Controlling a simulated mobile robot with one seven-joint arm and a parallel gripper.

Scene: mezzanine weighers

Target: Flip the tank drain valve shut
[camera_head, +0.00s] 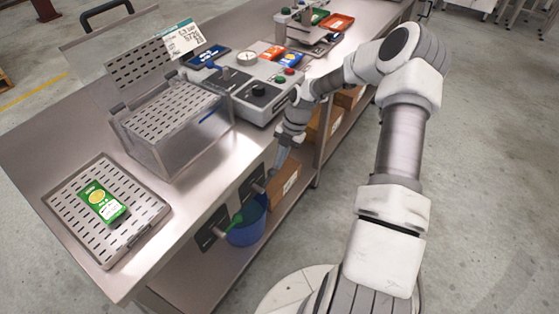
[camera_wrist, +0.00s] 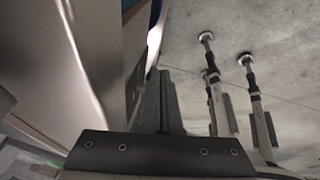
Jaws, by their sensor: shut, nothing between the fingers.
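The tank (camera_head: 180,130) is a clear-walled box with a perforated top, standing on the steel bench. Below it, on the bench's front face, are two black plates (camera_head: 211,229). A green lever (camera_head: 237,218) sticks out from the left plate over a blue bucket (camera_head: 246,234). The right plate (camera_head: 252,184) has a small pale lever (camera_head: 258,188) close to my gripper. Labels are too small to read, so I cannot tell which is the drain valve. My gripper (camera_head: 273,172) is shut and empty, just right of the right plate; contact is unclear. Its dark fingers (camera_wrist: 167,100) show in the wrist view.
A perforated tray (camera_head: 148,208) with a green packet (camera_head: 100,203) lies at the bench's left end. Cardboard boxes (camera_head: 285,183) sit on the lower shelf. The floor to the right is open.

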